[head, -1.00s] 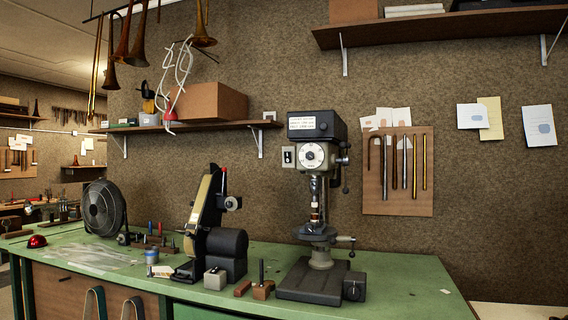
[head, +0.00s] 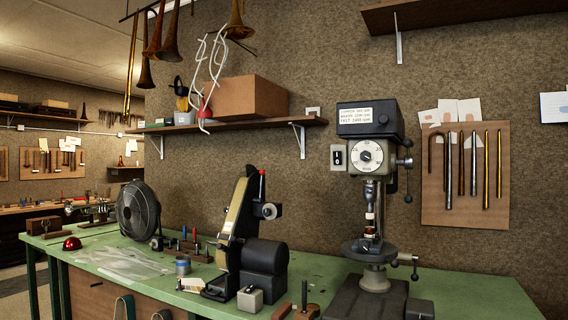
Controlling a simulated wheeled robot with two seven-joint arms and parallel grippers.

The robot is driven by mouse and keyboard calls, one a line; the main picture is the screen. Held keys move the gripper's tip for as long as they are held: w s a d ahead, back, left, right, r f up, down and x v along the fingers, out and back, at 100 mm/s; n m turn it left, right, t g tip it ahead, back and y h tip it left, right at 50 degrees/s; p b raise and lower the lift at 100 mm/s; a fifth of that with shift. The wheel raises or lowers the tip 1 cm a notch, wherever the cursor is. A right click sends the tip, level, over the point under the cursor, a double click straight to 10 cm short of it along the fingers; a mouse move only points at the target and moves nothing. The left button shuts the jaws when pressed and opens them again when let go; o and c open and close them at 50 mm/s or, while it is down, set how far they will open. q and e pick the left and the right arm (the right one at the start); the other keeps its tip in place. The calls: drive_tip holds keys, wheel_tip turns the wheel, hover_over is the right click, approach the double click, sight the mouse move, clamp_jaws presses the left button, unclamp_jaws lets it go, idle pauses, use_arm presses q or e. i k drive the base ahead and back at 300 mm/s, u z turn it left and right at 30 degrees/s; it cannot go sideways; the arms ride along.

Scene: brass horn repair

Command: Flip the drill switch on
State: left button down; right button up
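The drill press (head: 370,190) stands on the green bench, right of centre, with a dark head bearing a white label and a round pale dial (head: 366,156) on its front. A small pale switch box with a black switch (head: 338,157) sits just left of the dial, by the wall. I cannot tell from here whether the switch is on or off. Neither of my grippers shows in the head view.
The green bench (head: 470,290) carries a belt sander (head: 240,235), a fan (head: 138,210), a red dome (head: 72,243) and small tools. A wall shelf (head: 250,125) and a tool board (head: 465,190) hang behind. The bench right of the drill looks mostly clear.

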sight(337, 155)
drive_tip(key=z, duration=0.15)
drive_tip(key=i, duration=0.9)
drive_tip(key=z, duration=0.95)
drive_tip(key=i, duration=0.35)
drive_tip(key=z, duration=0.3)
